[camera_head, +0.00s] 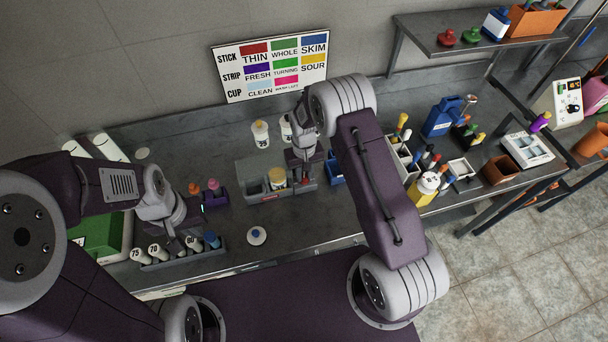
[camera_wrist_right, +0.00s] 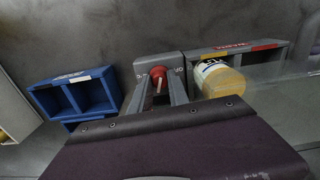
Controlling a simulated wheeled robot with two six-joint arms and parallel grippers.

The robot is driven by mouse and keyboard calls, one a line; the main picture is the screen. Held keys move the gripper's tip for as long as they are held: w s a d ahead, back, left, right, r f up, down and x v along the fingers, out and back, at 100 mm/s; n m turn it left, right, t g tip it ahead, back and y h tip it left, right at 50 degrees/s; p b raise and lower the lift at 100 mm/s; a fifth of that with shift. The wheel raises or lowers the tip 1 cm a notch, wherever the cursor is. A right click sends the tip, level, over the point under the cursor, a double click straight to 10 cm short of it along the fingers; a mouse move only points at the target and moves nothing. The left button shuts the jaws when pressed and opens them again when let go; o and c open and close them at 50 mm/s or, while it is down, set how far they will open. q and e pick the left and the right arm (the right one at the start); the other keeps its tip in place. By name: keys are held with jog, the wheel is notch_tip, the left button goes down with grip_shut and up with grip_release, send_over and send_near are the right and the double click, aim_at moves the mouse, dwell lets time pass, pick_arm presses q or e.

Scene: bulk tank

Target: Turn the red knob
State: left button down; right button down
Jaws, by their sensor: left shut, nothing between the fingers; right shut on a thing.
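The red knob (camera_wrist_right: 158,76) sits on the end face of a grey block (camera_wrist_right: 160,66), with a white line across its face. In the wrist view my right gripper (camera_wrist_right: 158,88) has a finger on each side of the knob and is shut on it. In the head view my right gripper (camera_head: 303,176) reaches down to the right end of the grey unit (camera_head: 262,195), and the arm mostly hides the knob. My left gripper (camera_head: 178,238) is shut and empty, above the rack of white cups at the front left.
A yellow-topped jar (camera_head: 277,178) stands in the grey unit close beside the knob block; a blue bin (camera_head: 337,172) is on the other side. A purple holder (camera_head: 214,197) and the cup rack (camera_head: 175,258) lie near my left gripper. A wall chart (camera_head: 270,67) hangs behind.

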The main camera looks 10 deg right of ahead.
aim_at(304, 176)
jog(key=m, duration=0.3)
jog(key=shift+m+b, duration=0.3)
jog(key=shift+m, duration=0.1)
jog(key=m, duration=0.3)
jog(key=shift+m+b, duration=0.3)
jog(key=m, duration=0.6)
jog(key=shift+b, duration=0.3)
jog(key=shift+m, duration=0.5)
jog(key=c, duration=1.5)
grip_release()
jog(key=shift+c, duration=0.2)
notch_tip(304, 176, up, 9)
jog(key=b, duration=0.1)
jog(key=shift+b, duration=0.35)
